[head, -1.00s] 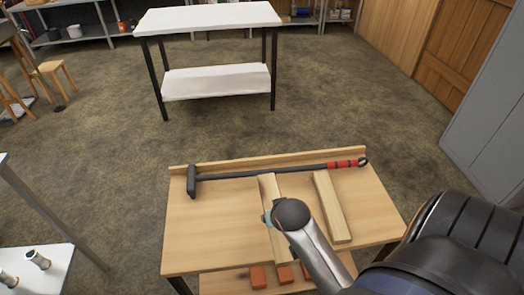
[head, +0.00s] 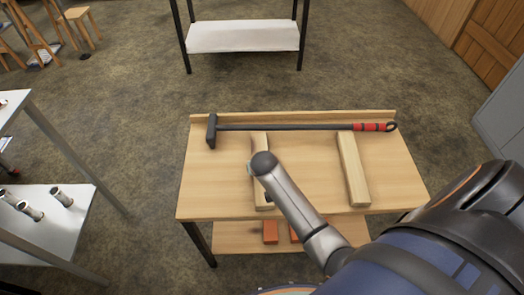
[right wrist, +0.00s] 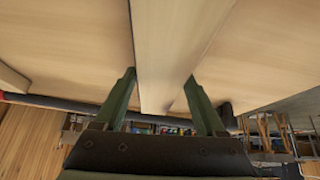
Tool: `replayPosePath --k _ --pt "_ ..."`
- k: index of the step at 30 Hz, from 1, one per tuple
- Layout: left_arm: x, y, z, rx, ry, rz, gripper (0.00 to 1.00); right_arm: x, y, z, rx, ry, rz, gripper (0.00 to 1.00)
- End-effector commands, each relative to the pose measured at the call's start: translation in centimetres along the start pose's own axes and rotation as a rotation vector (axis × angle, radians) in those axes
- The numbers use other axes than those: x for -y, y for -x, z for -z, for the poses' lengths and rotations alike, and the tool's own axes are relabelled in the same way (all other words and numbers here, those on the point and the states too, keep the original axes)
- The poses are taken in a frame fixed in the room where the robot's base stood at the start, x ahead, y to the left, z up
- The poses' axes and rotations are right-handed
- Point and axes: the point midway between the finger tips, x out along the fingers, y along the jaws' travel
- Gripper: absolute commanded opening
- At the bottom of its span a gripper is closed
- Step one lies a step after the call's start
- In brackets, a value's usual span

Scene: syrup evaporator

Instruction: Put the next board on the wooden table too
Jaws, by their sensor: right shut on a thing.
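The wooden table (head: 215,190) stands in the middle of the head view. One pale board (head: 353,172) lies on its right half, running front to back. A second board (head: 259,142) is over the table's left half, roughly parallel to the first. My right gripper (head: 262,166) is above this second board, its fingers mostly hidden by my wrist. In the right wrist view, my right gripper (right wrist: 159,80) has its two green fingers on either side of the board (right wrist: 172,40), shut on it. I cannot tell whether the board touches the tabletop. My left gripper is not in view.
A long-handled hammer (head: 285,127) lies along the table's back ledge, behind the boards. Red bricks (head: 270,232) sit on the lower shelf. A metal table (head: 60,215) with small cylinders stands at left, and a white shelf (head: 243,36) behind. Tabletop is clear between the boards.

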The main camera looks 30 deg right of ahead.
Motion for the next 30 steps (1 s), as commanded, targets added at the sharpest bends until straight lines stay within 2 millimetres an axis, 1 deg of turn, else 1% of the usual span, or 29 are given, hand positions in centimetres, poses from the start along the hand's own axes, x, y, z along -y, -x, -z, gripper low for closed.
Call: replayPosePath --k 2,7,13,14,18,20,21,30 --pt "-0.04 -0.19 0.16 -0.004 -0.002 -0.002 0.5 0.06 -0.45 -0.14 -0.005 0.0 0.001 0.0" --pt "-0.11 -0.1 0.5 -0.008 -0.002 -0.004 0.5 0.05 -0.4 -0.11 -0.005 -0.001 0.002 0.0" --pt "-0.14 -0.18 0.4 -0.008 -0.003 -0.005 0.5 0.05 -0.72 -0.34 -0.004 -0.001 0.001 0.0" --pt "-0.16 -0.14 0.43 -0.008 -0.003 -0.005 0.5 0.02 -0.69 -0.38 -0.002 -0.001 0.001 0.76" --pt "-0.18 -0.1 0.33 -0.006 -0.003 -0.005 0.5 0.03 -0.67 -0.38 -0.002 -0.001 0.001 0.92" --pt "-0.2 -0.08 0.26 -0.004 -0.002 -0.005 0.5 0.03 -0.67 -0.38 -0.002 -0.001 0.001 0.98" --pt "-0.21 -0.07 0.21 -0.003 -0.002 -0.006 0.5 0.03 -0.67 -0.38 -0.002 -0.001 0.001 1.0" --pt "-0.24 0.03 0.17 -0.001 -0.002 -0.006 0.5 0.02 -0.43 -0.23 -0.003 -0.001 0.001 1.0"
